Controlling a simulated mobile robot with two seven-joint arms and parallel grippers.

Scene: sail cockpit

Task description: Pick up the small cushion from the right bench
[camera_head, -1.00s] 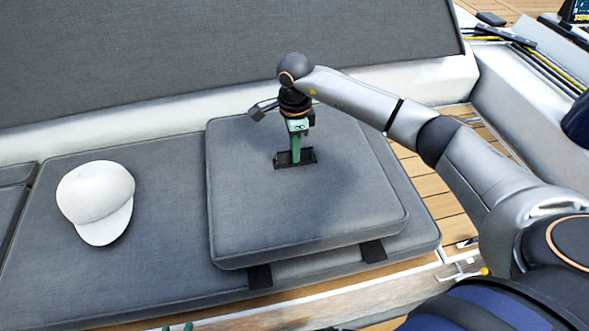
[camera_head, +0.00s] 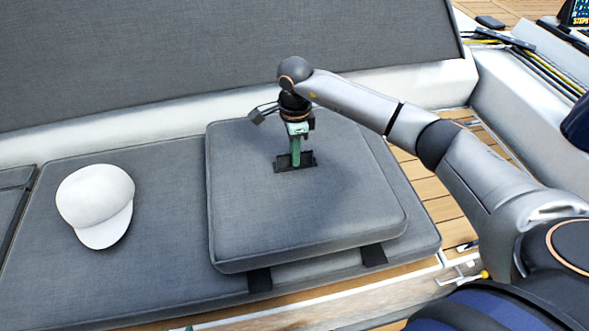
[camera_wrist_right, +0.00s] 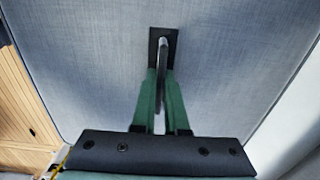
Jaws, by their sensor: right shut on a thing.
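The small grey cushion (camera_head: 300,215) is square and lies flat on top of the long grey bench pad. It has a black handle (camera_head: 282,166) on its upper face and two black straps at its front edge. My right gripper (camera_head: 296,162) comes down from above and is shut on the handle. In the right wrist view the green fingers (camera_wrist_right: 162,95) close around the handle (camera_wrist_right: 163,48), with the cushion's face (camera_wrist_right: 235,60) filling most of the picture. My left gripper does not show.
A white cap (camera_head: 95,205) lies on the long bench pad (camera_head: 165,250), left of the cushion. A tall grey backrest (camera_head: 220,50) stands behind. Wooden slats (camera_head: 440,195) lie to the right. A dark flat object (camera_head: 491,20) and rods are at the upper right.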

